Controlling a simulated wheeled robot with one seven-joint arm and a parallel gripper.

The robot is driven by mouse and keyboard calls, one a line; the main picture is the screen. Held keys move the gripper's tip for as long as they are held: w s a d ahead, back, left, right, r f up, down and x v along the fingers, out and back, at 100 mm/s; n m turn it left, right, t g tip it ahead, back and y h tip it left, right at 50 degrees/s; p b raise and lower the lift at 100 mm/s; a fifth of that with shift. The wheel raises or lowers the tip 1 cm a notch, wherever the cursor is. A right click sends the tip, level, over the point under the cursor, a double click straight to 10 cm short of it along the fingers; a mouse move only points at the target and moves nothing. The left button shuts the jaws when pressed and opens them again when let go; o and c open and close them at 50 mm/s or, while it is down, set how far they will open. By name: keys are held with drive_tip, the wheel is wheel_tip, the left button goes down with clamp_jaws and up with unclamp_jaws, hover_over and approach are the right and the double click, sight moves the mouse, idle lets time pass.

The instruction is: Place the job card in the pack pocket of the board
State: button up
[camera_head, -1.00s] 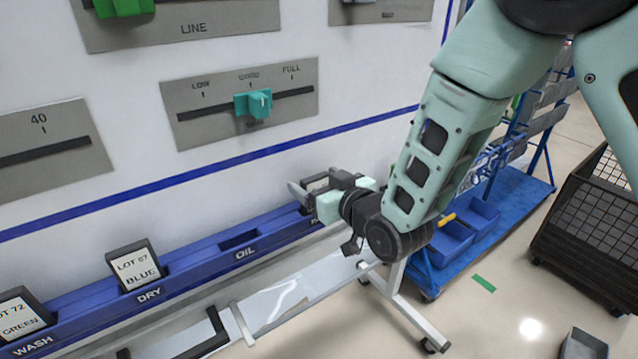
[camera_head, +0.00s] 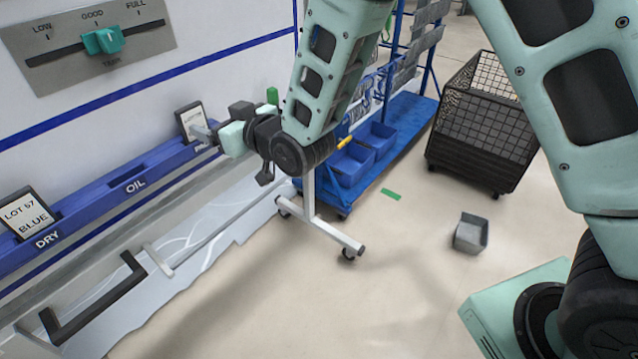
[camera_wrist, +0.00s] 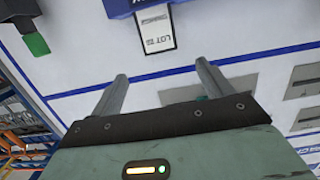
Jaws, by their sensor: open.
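The job card (camera_head: 188,118), a dark-framed card with a white face, stands upright in the pocket at the right of the blue rail on the board. The pocket's label (camera_head: 203,148) is partly hidden by my gripper and seems to begin with P. My gripper (camera_head: 208,133) is just in front of the card. In the wrist view, my gripper (camera_wrist: 160,76) shows two spread fingers with nothing between them. The card (camera_wrist: 157,32) appears upside down there, beyond the fingertips and apart from them, with "LOT" readable.
A second card, LOT 57 BLUE (camera_head: 27,215), stands in the DRY pocket. The OIL section of the rail (camera_head: 130,170) holds no card. A slider panel (camera_head: 100,40) is above. Blue bins (camera_head: 365,145), a mesh cart (camera_head: 487,120) and a grey box (camera_head: 471,233) stand right; open floor lies between.

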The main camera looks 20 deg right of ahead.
drive_tip(key=s+d+g+h, duration=0.3)
drive_tip(key=s+d+g, duration=0.1)
drive_tip(key=s, duration=0.7)
drive_tip(key=s+d+g+h, duration=0.2)
drive_tip(key=s+d+g, duration=0.2)
drive_tip(key=s, duration=0.7)
drive_tip(key=s+d+g+h, duration=0.3)
drive_tip(key=s+d+g, duration=0.2)
drive_tip(key=s, duration=0.6)
drive_tip(key=shift+s+d+r+n+h, duration=0.15)
drive_tip(key=shift+s+d+n+h, duration=0.2)
drive_tip(key=shift+d, duration=0.6)
